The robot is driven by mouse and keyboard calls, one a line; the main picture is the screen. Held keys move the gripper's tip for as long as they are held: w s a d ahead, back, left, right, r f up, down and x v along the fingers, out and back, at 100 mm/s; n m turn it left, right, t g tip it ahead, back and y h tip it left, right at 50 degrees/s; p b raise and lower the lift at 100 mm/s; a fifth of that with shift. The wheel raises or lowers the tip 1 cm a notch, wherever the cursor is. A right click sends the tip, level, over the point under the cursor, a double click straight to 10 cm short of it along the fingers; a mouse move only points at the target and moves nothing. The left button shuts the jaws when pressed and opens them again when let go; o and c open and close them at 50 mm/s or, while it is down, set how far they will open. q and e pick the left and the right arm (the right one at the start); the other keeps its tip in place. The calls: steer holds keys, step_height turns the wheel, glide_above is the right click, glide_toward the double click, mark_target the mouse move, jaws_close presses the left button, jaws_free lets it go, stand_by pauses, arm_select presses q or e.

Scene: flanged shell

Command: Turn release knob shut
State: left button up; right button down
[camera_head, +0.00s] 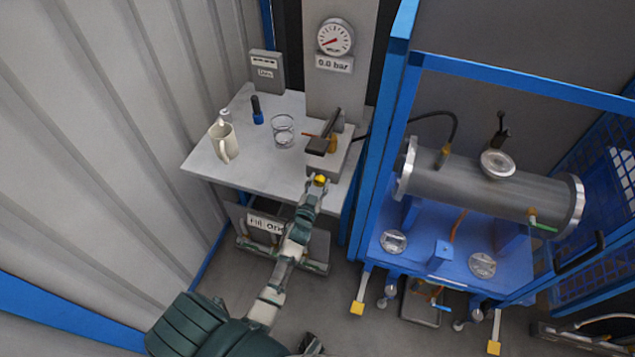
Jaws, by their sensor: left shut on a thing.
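The release knob (320,180) is a small yellow knob at the front edge of the grey table, below the hand pump (325,143). My left gripper (317,187) reaches up from below and is shut on the knob. The fingers hide part of the knob, and its turn angle is too small to tell. The round gauge (335,38) on the grey column has a red needle pointing to the lower left. The display (334,64) under it reads 0.0 bar.
A blue frame post (383,130) stands close right of the pump. Beyond it, a flanged grey cylinder (470,182) lies on a blue stand.

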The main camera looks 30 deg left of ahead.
arm_select(q)
steer(key=m, duration=0.3)
steer(key=f+m, duration=0.1)
steer(key=m, duration=0.2)
steer(key=shift+d, duration=0.15)
stand_by(0.6)
steer(key=o, duration=0.8)
steer(key=shift+o, duration=0.4)
steer(key=shift+r, duration=0.1)
steer(key=v, duration=1.2)
